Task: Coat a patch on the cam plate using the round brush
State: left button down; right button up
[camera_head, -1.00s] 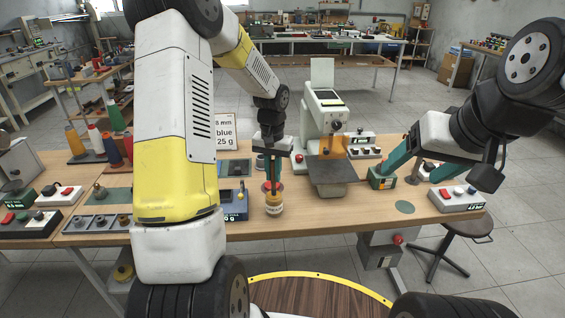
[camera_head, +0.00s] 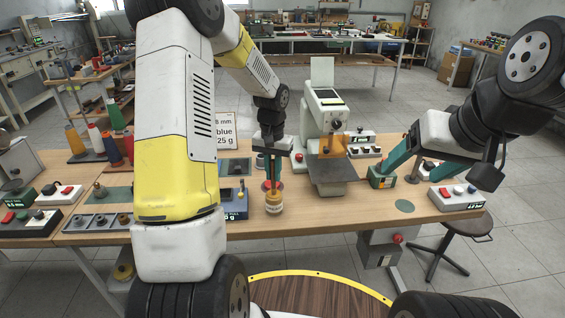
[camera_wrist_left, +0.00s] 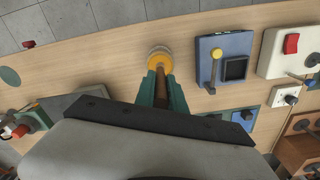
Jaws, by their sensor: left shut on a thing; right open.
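My left gripper (camera_head: 272,180) is shut on the round brush, whose brown handle (camera_wrist_left: 160,88) shows between the teal fingers in the left wrist view. The brush points down at a small yellow and white round pot (camera_head: 273,208) on the table; this also shows straight below the fingertips in the left wrist view (camera_wrist_left: 159,55). The brush head is not clearly seen, so I cannot tell whether it touches the pot. My right gripper (camera_head: 393,168) is open at the table's right, close to a green box (camera_head: 382,180). I cannot pick out the cam plate with certainty.
A white machine with a grey bed (camera_head: 330,186) stands to the right. A control box (camera_head: 457,197) sits at the right end. The table front is partly bare.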

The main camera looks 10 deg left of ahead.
aim_at(273, 160)
pick_arm(q)
jog(key=shift+r, duration=3.5)
